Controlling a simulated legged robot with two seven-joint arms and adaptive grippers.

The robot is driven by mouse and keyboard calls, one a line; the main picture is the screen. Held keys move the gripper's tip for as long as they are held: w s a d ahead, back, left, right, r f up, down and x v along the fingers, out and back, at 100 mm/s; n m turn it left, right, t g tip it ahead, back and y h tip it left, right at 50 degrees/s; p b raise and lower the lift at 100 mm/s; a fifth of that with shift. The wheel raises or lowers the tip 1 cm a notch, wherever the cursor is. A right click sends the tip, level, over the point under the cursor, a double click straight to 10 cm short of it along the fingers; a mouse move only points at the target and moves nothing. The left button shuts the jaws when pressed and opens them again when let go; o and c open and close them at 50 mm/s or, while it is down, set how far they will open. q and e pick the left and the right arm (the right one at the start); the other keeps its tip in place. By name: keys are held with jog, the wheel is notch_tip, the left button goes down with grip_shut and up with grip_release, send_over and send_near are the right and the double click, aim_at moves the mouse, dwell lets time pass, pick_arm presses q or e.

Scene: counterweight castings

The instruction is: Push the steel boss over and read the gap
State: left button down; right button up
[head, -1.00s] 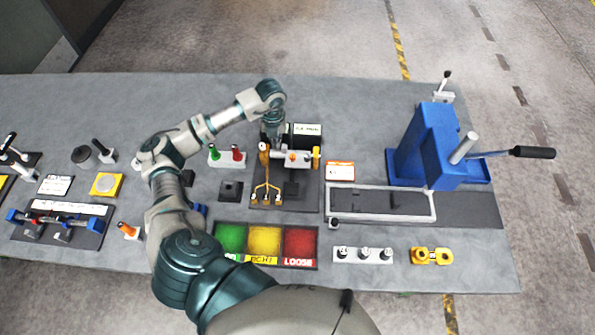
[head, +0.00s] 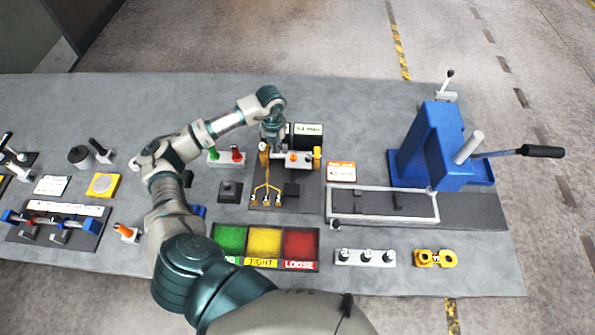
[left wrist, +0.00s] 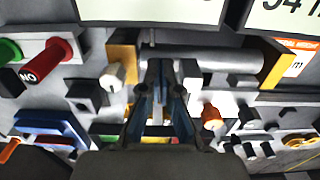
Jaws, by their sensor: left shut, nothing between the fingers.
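A steel bar (left wrist: 215,58), which I take to be the boss, lies across the gauge fixture between a gold left post (left wrist: 122,52) and a yellow right post (left wrist: 277,62). In the head view the bar (head: 300,160) shows partly, right of my gripper. My left gripper (head: 270,146) is shut and empty, pointing down at the fixture's left part. In the left wrist view its fingertips (left wrist: 160,66) overlap the bar near a small steel block (left wrist: 191,76); I cannot tell whether they touch. A white display (head: 308,130) stands behind; in the wrist view its cut-off digits look like "54".
Green, yellow and red trays (head: 265,243) lie in front, the last two labelled TIGHT and LOOSE. Green and red handles (head: 226,156) stand left of the fixture. A blue press (head: 435,150) with a long lever stands at right.

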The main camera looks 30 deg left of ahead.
pick_arm(q)
jog(key=shift+a, duration=0.2)
pick_arm(e)
jog(key=shift+d, duration=0.15)
pick_arm(q)
jog(key=shift+a+f, duration=0.1)
jog(key=shift+f, duration=0.05)
pick_arm(e)
jog(key=shift+r, duration=0.1)
pick_arm(q)
jog(key=shift+w, duration=0.1)
jog(key=shift+w+d, duration=0.2)
jog(key=shift+d, duration=0.35)
pick_arm(e)
jog(key=shift+a, duration=0.7)
jog(key=shift+d, duration=0.35)
jog(key=shift+r, duration=0.1)
